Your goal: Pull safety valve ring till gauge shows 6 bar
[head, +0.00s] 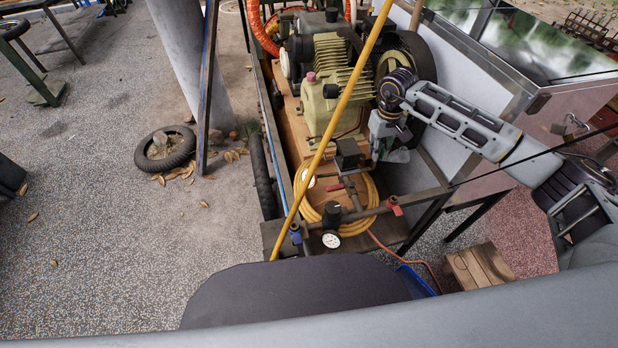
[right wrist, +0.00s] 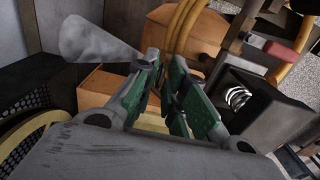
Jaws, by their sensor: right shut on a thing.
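The round white pressure gauge (head: 331,240) faces up at the near end of the cart, on the pipe; its needle is too small to read. My right gripper (head: 384,150) reaches in from the right, beside the compressor. In the right wrist view its green-padded fingers (right wrist: 163,68) are closed together at the tips. The safety valve ring is hidden between the fingertips and too small to make out. A pale grey cone (right wrist: 95,40), like a jet of air, spreads left from the fingertips; a whitish patch (head: 398,155) shows below the gripper in the head view. My left gripper is out of view.
The green compressor (head: 325,105) stands on the cart's wooden deck. A red valve handle (head: 394,205) and a blue one (head: 296,234) sit on the pipe. Open floor lies left.

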